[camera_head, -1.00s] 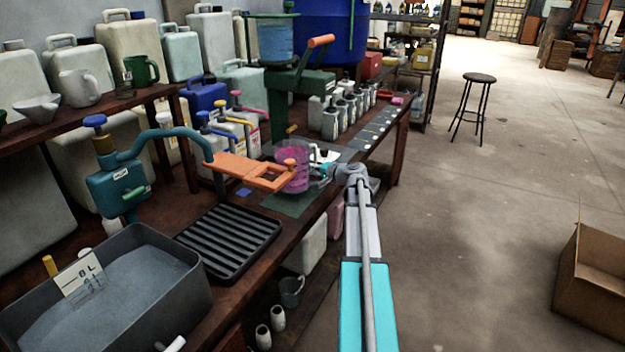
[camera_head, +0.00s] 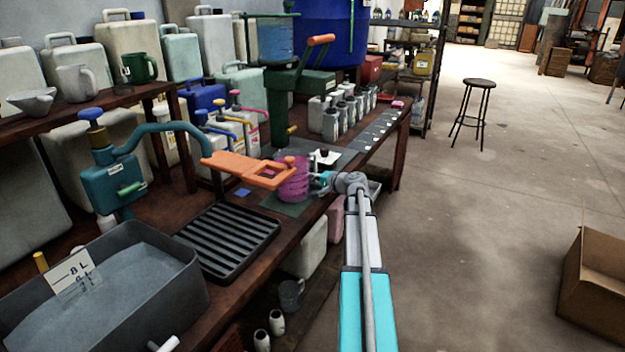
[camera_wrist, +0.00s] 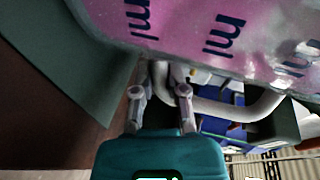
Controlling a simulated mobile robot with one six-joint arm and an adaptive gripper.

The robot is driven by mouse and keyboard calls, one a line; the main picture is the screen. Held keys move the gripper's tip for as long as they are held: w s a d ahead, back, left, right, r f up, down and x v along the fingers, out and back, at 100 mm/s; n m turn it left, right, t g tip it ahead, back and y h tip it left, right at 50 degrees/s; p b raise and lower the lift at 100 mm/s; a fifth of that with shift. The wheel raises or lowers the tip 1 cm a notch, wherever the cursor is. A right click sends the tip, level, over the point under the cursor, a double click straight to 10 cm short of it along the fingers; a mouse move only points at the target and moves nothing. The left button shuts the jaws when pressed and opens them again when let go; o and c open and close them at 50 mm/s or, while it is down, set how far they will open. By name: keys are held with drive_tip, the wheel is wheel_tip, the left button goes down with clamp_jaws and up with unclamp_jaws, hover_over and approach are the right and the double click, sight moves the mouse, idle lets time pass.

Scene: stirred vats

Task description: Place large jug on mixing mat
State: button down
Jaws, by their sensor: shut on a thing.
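The large jug (camera_head: 293,184) is clear, with pink contents. In the head view it is at the front part of the bench, over the dark green mixing mat (camera_head: 288,207); I cannot tell whether its base touches the mat. My gripper (camera_head: 325,182) is at the jug's right side, shut on its handle. In the wrist view the jug (camera_wrist: 225,35) fills the top, with "ml" marks. Its pale handle (camera_wrist: 215,108) runs between the fingers of my gripper (camera_wrist: 160,98). The green mat (camera_wrist: 50,60) shows at the left there.
An orange lever arm (camera_head: 250,170) reaches close to the jug's left side. A black drip rack (camera_head: 228,240) and a grey basin (camera_head: 110,285) stand nearer on the bench. Several grey bottles (camera_head: 330,124) stand behind. The floor at right is open, with a stool (camera_head: 474,105) and a cardboard box (camera_head: 600,285).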

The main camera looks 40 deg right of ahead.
drive_tip(key=c, duration=0.7)
unclamp_jaws()
drive_tip(key=shift+r, duration=0.1)
drive_tip(key=p+v, duration=0.3)
drive_tip(key=v, duration=0.9)
drive_tip(key=shift+r, duration=0.1)
